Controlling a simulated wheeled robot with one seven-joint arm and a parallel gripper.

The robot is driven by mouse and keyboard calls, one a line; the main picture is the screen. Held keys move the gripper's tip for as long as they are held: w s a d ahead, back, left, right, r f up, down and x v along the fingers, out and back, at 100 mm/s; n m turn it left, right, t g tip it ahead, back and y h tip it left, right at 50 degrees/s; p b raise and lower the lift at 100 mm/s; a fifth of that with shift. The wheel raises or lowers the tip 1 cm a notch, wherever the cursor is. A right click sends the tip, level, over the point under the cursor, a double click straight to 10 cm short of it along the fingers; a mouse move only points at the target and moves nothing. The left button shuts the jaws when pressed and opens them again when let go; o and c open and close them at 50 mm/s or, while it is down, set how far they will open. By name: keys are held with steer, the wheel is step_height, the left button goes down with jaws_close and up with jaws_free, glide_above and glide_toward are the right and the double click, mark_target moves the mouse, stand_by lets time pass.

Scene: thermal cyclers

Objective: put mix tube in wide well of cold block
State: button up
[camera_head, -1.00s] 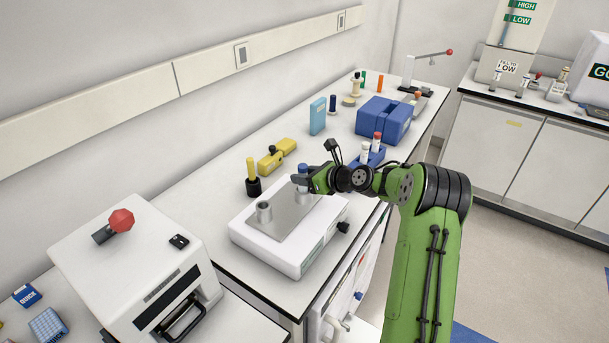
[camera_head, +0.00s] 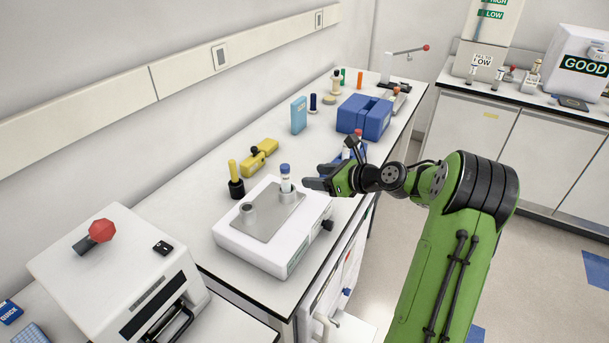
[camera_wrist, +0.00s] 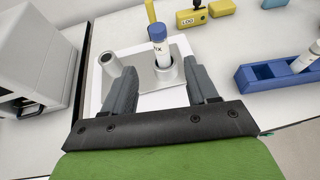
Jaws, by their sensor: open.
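The mix tube (camera_head: 286,179), white with a blue cap and dark lettering, stands upright in the right, wider well (camera_head: 288,197) of the cold block (camera_head: 268,222). It also shows in the wrist view (camera_wrist: 158,46), with its lower part hidden inside the well. The cold block's other well (camera_head: 248,212) is narrower and empty, to the left. My gripper (camera_head: 312,184) is open and empty, just to the right of the tube and apart from it. In the wrist view its two fingers (camera_wrist: 162,88) point towards the block, with the tube beyond them.
A blue rack (camera_wrist: 262,84) with a white tube stands right of the block. A yellow tool (camera_head: 260,157) and a black holder with a yellow stick (camera_head: 236,180) stand behind it. A white machine with a red knob (camera_head: 118,275) stands at the left.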

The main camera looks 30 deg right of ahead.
steer(key=s+a+r+n+g+h, duration=0.2)
steer(key=s+a+r+n+g, duration=0.1)
steer(key=s+a+n, duration=0.4)
steer(key=s+a+r+n+g+h, duration=0.15)
steer(key=s+a+n, duration=0.25)
steer(key=a+n, duration=0.5)
steer(key=s+a+r+n+g+h, duration=0.1)
steer(key=s+n+g+h, duration=0.1)
steer(key=s+n, duration=1.2)
steer(key=s, duration=0.6)
steer(key=shift+s+r+n, duration=0.3)
steer(key=shift+s, duration=0.1)
